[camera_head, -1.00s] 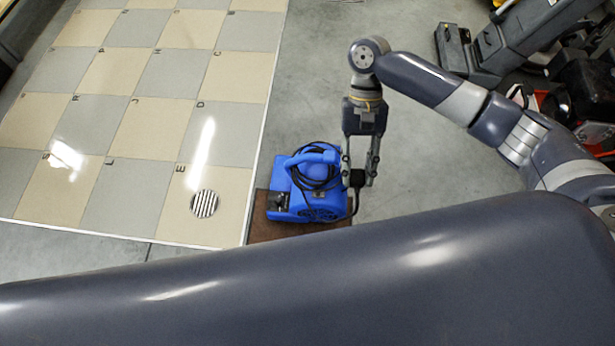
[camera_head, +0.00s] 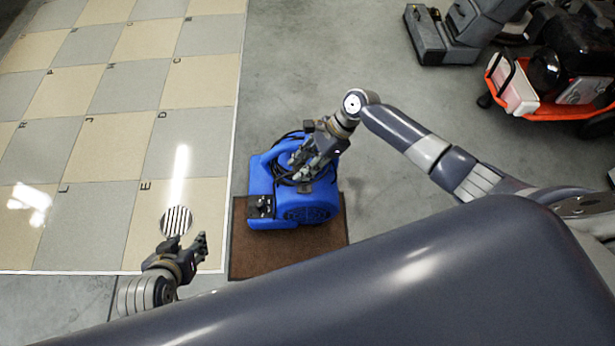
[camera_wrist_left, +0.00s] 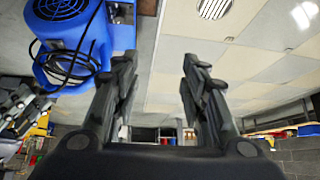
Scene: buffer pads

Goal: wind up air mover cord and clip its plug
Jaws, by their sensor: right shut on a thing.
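The blue air mover (camera_head: 318,205) stands on a brown mat (camera_head: 290,255). Its black cord (camera_head: 285,142) is looped around the upper part of the housing, near the handle. My right gripper (camera_head: 303,172) is over the top of the air mover, shut on the plug, which its fingers largely hide. My left gripper (camera_head: 202,247) is left of the air mover and apart from it. In the left wrist view its fingers (camera_wrist_left: 158,75) are spread with nothing between them. The air mover (camera_wrist_left: 85,45) and loose-hanging cord (camera_wrist_left: 92,30) show at the upper left there.
A tiled floor section (camera_head: 95,215) with a round striped vent (camera_head: 176,221) lies to the left. Grey floor (camera_head: 300,50) is clear behind the air mover. A grey machine (camera_head: 470,30) and an orange cart (camera_head: 555,108) stand at the upper right.

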